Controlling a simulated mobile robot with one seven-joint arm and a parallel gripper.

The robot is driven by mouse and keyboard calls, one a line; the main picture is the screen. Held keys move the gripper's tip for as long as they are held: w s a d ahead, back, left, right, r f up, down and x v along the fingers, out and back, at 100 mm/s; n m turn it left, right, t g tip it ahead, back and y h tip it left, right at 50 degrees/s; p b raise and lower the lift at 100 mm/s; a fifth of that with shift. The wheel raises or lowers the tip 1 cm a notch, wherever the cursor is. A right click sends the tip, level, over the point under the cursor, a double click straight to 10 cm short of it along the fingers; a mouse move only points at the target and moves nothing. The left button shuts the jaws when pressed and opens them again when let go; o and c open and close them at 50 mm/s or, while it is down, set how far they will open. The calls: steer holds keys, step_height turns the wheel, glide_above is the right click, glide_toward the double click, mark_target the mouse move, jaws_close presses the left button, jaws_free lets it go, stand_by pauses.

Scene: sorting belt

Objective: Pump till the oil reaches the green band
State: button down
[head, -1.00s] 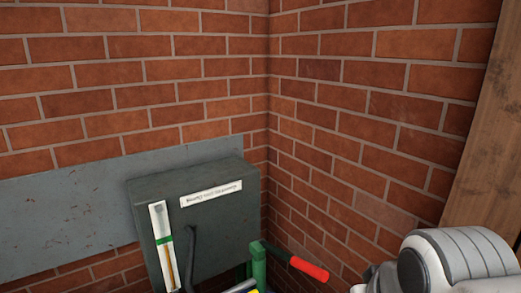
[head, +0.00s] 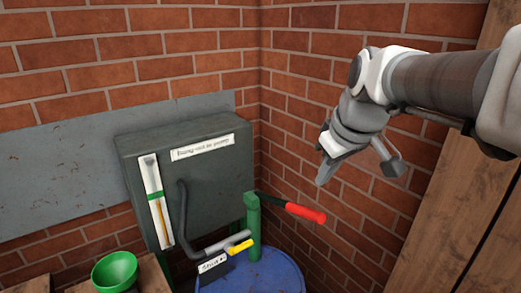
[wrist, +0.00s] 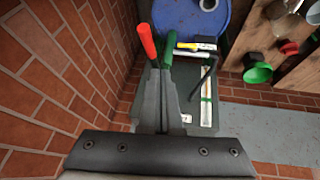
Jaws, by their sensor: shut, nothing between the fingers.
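The sight gauge (head: 158,202) is a pale strip with a green band on the front of a dark grey tank (head: 220,185). Its amber oil column (head: 163,224) appears to end just below the green band. The hand pump (head: 252,224) is a green post on a blue drum (head: 262,275). Its black lever ends in a red grip (head: 306,213), slanting down to the right. My gripper (head: 325,173) is shut and empty, above and right of the red grip, apart from it. In the wrist view my gripper's fingers (wrist: 165,75) point toward the pump; the red grip (wrist: 148,43) shows beside them.
A dark hose (head: 184,212) and a metal nozzle with a yellow lever (head: 240,247) are in front of the tank. A green funnel (head: 115,270) is at lower left on wood. Brick walls (head: 330,115) meet behind the pump, and wooden boards (head: 465,200) stand at right.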

steer(key=w+f+n+b, duration=0.2)
steer(key=w, duration=0.5)
steer(key=shift+w+d+f+y+b, duration=0.25)
steer(key=shift+w+f+y+b, duration=0.05)
steer(key=shift+w+f+b, duration=0.1)
glide_above(307, 210)
steer(key=a, duration=0.1)
step_height(307, 210, down, 9)
steer(key=shift+d+f+b, duration=0.15)
steer(key=shift+f+b, duration=0.1)
steer(key=shift+f, duration=0.35)
steer(key=shift+d+f+b, duration=0.15)
steer(key=shift+f+b, duration=0.05)
steer(key=shift+f, duration=0.35)
steer(key=shift+s+d+f, duration=0.1)
steer(key=shift+d+f, duration=0.1)
steer(key=shift+f, duration=0.45)
steer(key=shift+f+b, duration=0.15)
steer(key=shift+b, duration=0.15)
